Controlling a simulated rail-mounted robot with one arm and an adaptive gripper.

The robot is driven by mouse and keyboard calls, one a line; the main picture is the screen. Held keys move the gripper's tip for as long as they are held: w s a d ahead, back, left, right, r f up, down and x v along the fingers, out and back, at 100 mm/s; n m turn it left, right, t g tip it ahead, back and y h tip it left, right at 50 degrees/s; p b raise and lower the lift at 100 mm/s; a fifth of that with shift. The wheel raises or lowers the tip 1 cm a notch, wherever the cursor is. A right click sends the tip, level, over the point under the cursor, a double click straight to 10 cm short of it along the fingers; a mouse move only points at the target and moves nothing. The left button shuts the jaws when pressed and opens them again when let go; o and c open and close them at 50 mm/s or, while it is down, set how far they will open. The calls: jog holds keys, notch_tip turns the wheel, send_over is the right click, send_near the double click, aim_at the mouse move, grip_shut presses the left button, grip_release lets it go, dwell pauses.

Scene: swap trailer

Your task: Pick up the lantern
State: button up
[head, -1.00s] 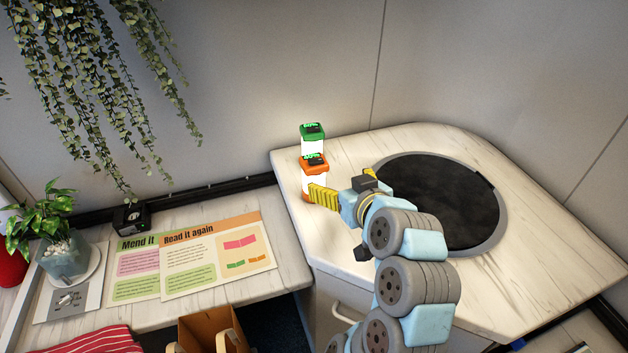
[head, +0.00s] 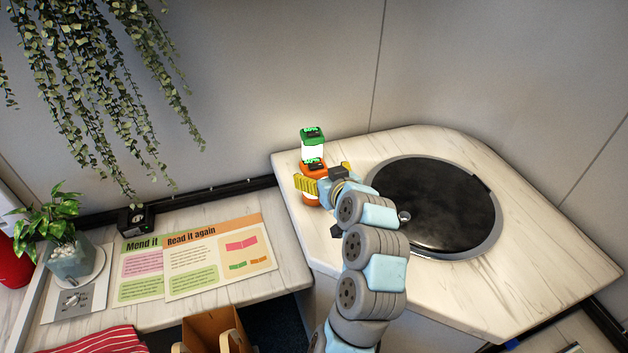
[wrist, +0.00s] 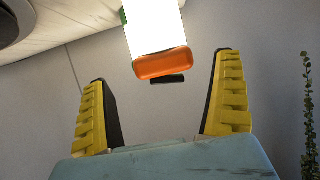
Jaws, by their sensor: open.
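Two glowing lanterns stand close together at the left of the corner counter. The nearer one is an orange-capped lantern (head: 315,171); a green-capped lantern (head: 312,135) stands just behind it. My gripper (head: 326,178) is open at the orange lantern, with one yellow finger on its left and the other on its right in the head view. My gripper and hand hide part of the lantern. In the wrist view, the orange-capped lantern (wrist: 162,64) appears upside down beyond and between the spread fingers (wrist: 163,75), apart from both. A green edge shows behind it.
A round dark inset (head: 440,205) with a grey rim takes up the counter to the right. The lower desk at left holds printed sheets (head: 215,262), a potted plant (head: 68,255) and a small black box (head: 136,219). Walls (head: 330,70) close in behind the lanterns.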

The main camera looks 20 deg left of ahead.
jog(key=shift+s+f+p+x, duration=0.15)
jog(key=shift+p+x, duration=0.3)
jog(key=shift+x, duration=0.75)
jog(key=shift+s+f+p+x, duration=0.15)
jog(key=shift+p+x, duration=0.25)
jog(key=shift+x, duration=0.8)
jog(key=c, duration=1.4)
